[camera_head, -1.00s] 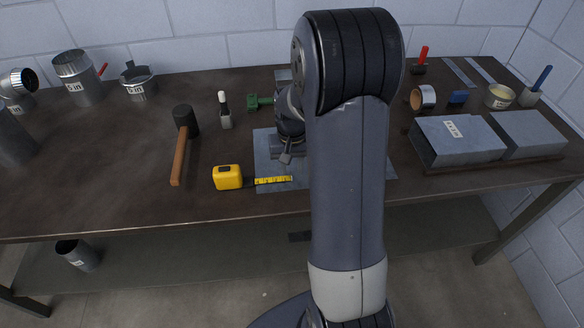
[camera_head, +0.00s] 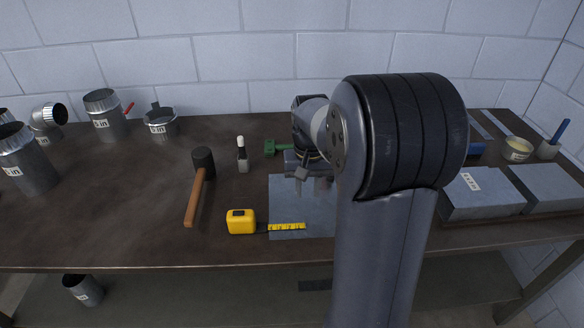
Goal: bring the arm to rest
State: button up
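My arm rises from the bottom of the view, bends at a large dark joint and reaches back over the workbench (camera_head: 110,235). My gripper (camera_head: 314,187) points down above a flat grey metal sheet (camera_head: 288,200). Its fingers are small and partly hidden by the wrist. Two finger shapes seem to stand apart, with nothing seen between them. The right part of the sheet is hidden behind my arm.
Left of the sheet are a yellow tape measure (camera_head: 241,222), a mallet (camera_head: 203,164), a marker (camera_head: 242,158) and several duct pieces (camera_head: 106,115). A green tool (camera_head: 276,148) lies behind the gripper. Box ducts (camera_head: 482,198), a cup (camera_head: 517,150) and a brush (camera_head: 553,140) stand right.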

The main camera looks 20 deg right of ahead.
aim_at(306, 220)
notch_tip(306, 220, down, 11)
jog(key=shift+s, duration=0.1)
jog(key=shift+w+a+r+p, duration=0.1)
jog(key=shift+w+a+p, duration=0.25)
jog(key=shift+a, duration=0.25)
jog(key=shift+w+a, duration=0.15)
jog(key=shift+a, duration=0.55)
jog(key=shift+d, duration=0.1)
